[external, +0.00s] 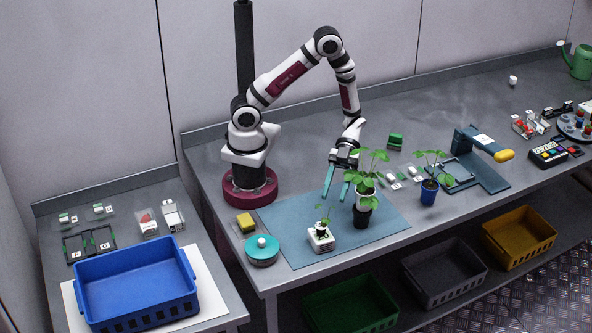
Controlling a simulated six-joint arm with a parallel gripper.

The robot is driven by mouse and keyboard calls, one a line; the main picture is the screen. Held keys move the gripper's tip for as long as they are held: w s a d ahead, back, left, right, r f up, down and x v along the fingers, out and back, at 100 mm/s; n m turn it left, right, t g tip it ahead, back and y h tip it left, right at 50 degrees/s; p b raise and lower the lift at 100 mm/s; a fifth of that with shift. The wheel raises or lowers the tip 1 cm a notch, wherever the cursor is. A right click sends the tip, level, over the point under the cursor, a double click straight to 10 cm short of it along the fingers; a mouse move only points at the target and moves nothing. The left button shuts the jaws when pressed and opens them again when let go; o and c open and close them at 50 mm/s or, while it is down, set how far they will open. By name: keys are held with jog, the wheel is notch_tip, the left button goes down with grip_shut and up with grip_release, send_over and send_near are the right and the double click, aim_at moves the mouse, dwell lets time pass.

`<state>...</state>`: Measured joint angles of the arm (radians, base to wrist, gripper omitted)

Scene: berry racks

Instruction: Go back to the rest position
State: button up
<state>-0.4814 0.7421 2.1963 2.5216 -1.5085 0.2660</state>
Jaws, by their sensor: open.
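My gripper (336,188) is open in the external view, with two teal fingers pointing down above the blue mat (285,223). Nothing shows between the fingers. The fingers are close to a leafy plant in a black pot (361,216), on its left side; I cannot tell whether they touch its leaves. A small seedling in a white cube-shaped block (320,240) stands on the mat below and to the left of the fingers. My arm is arched up and reaches right from its base.
A plant in a blue pot (429,193) stands right of the mat, beside a teal-grey device (480,163). A turquoise round container (262,251) and a yellow sponge (245,222) sit left. A blue crate (137,295) stands on the side table. The bench behind the mat is mostly clear.

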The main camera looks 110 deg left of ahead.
jog(key=w+a+r+n+t+y, duration=0.1)
jog(key=w+t+y, duration=0.1)
jog(key=w+a+r+n+t+y, duration=0.1)
jog(key=w+r+t+y, duration=0.1)
jog(key=t, duration=0.1)
jog(key=w+a+r+n+t+y, duration=0.1)
jog(key=w+n+t+y, duration=0.1)
jog(key=w+t, duration=0.1)
jog(key=shift+a+r, duration=0.2)
jog(key=shift+r, duration=0.05)
jog(key=s+a+r+n+g+y, duration=0.1)
jog(key=a+r+n+y, duration=0.1)
jog(key=a+y, duration=0.3)
jog(key=s+a+r+n+y, duration=0.1)
jog(key=a+n+y, duration=0.25)
jog(key=a, duration=0.25)
jog(key=s+d+r+n+g, duration=0.1)
jog(key=s+d+g, duration=0.1)
jog(key=s, duration=0.7)
jog(key=s+d+r+n+g, duration=0.2)
jog(key=s+g, duration=0.3)
jog(key=s, duration=0.5)
jog(key=shift+r+y, duration=0.25)
jog(key=shift+y, duration=0.2)
